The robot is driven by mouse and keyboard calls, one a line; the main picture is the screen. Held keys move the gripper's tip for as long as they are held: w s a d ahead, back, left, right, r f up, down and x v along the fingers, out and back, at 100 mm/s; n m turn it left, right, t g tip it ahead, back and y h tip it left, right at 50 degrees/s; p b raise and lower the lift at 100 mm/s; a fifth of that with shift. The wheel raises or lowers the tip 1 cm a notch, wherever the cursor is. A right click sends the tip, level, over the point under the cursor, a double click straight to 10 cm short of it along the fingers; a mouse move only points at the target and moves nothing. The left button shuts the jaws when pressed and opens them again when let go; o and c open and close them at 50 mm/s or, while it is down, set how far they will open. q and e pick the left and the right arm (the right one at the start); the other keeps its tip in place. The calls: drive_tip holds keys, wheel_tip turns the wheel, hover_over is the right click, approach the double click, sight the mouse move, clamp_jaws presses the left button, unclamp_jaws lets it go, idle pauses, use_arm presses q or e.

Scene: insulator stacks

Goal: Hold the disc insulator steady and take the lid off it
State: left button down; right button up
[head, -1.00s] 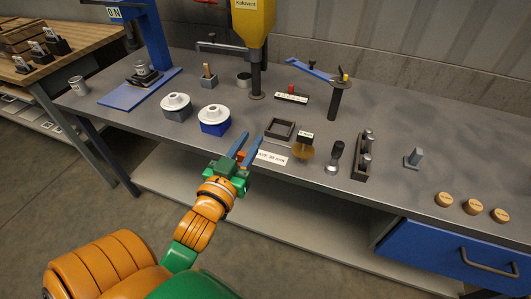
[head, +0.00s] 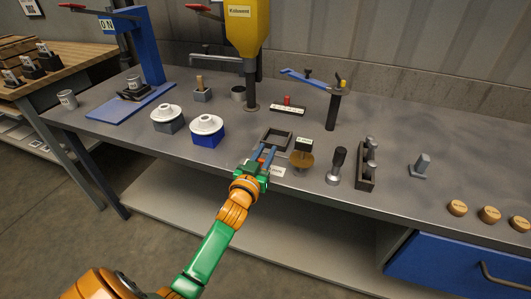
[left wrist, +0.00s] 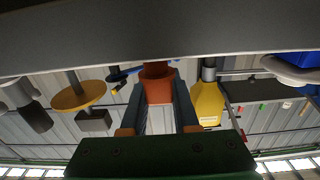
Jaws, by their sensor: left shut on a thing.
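Two white disc insulators stand on the bench at the left. One (head: 167,112) is on a grey block, the other (head: 206,124) on a blue block. Each has a raised round centre; I cannot tell where a lid parts from it. My left gripper (head: 265,155) is right of both, at the bench's front edge, apart from them. Its blue fingers are shut on a small orange-red piece (left wrist: 157,88), round and flanged in the left wrist view. The fingers partly hide this piece in the head view. My right gripper is not in view.
A square dark frame (head: 288,134) lies just beyond the left gripper. A tan disc (head: 301,161) with a dark block stands close on its right, then a black-handled tool (head: 335,165). A yellow press (head: 248,30) rises behind.

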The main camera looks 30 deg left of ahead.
use_arm(q)
drive_tip(key=shift+f, duration=0.15)
drive_tip(key=c, duration=0.7)
unclamp_jaws()
